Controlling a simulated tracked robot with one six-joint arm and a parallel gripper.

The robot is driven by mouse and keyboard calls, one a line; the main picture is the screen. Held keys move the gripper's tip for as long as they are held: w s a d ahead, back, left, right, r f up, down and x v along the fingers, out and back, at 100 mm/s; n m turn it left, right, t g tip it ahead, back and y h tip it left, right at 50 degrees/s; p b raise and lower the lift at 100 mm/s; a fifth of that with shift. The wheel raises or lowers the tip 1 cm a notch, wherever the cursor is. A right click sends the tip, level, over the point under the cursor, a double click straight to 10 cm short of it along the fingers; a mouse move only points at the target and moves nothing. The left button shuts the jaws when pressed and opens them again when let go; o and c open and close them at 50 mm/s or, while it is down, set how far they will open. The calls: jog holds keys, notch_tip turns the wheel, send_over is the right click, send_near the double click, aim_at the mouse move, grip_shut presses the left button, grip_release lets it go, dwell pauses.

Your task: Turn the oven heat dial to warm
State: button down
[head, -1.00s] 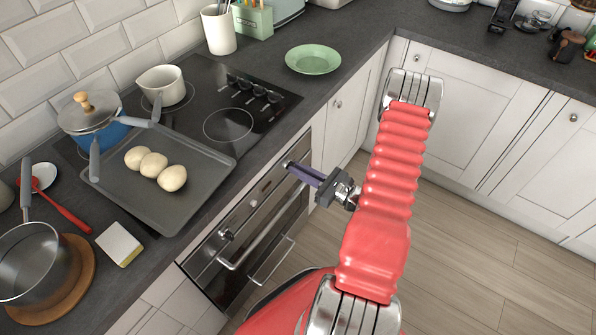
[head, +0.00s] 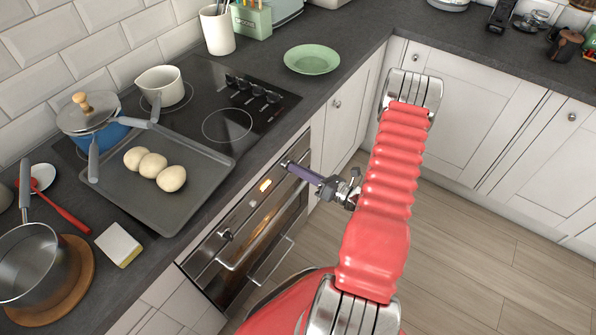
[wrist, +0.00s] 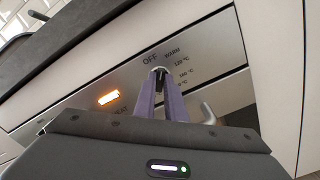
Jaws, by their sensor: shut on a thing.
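The oven (head: 258,228) is under the counter, and its window glows orange. The heat dial (wrist: 158,71) is a small metal knob at the right end of the control panel, mostly hidden by my fingers. Around it the wrist view shows printed marks: OFF above, then WARM and temperatures down the right. My gripper (wrist: 160,78) is shut on the dial with its purple fingers; it also shows in the head view (head: 290,166). Which mark the dial points to cannot be told. An amber light (wrist: 108,97) is lit on the panel left of the dial.
Another knob (head: 226,234) sits at the panel's left end, and a bar handle (head: 240,258) crosses the oven door. On the counter above are a baking tray (head: 205,150) with dough balls and a green plate (head: 312,59). The floor in front is clear.

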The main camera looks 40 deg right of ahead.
jog(key=shift+f+m, duration=0.1)
jog(key=shift+m, duration=0.3)
jog(key=c, duration=1.8)
grip_release()
jog(key=shift+d, duration=0.1)
jog(key=shift+v, duration=6.95)
